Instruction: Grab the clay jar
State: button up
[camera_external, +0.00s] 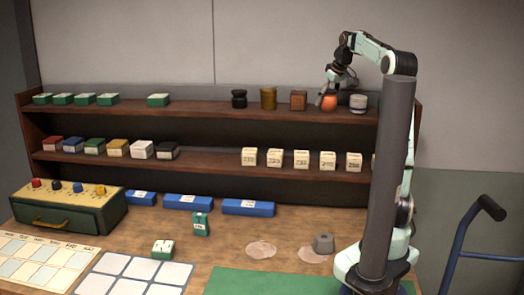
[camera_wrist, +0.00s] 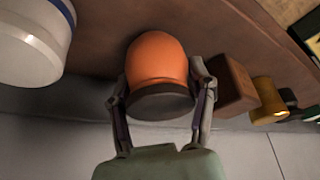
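The orange clay jar (camera_external: 329,103) stands on the top shelf, between a reddish-brown box and a white jar. In the wrist view the clay jar (camera_wrist: 157,62) is orange and rounded, with a dark rim or lid towards the camera. My gripper (camera_external: 327,97) is at the jar from above. In the wrist view my gripper (camera_wrist: 157,85) is open, with one finger on each side of the jar. A small gap shows at the left finger; the right finger is very close to the jar, and contact cannot be told.
The white jar (camera_external: 358,103) with a blue band is close on one side. The brown box (camera_external: 298,100), an amber jar (camera_external: 268,98) and a black jar (camera_external: 239,99) line the other side. The wall is close behind the top shelf (camera_external: 200,108).

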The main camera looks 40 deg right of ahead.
jog(key=shift+c, duration=1)
jog(key=shift+r, duration=0.65)
jog(key=s+a+r, duration=0.6)
jog(key=s+r, duration=0.5)
jog(key=s, duration=0.1)
jog(key=shift+s+a+r, duration=0.2)
jog(key=shift+r, duration=0.05)
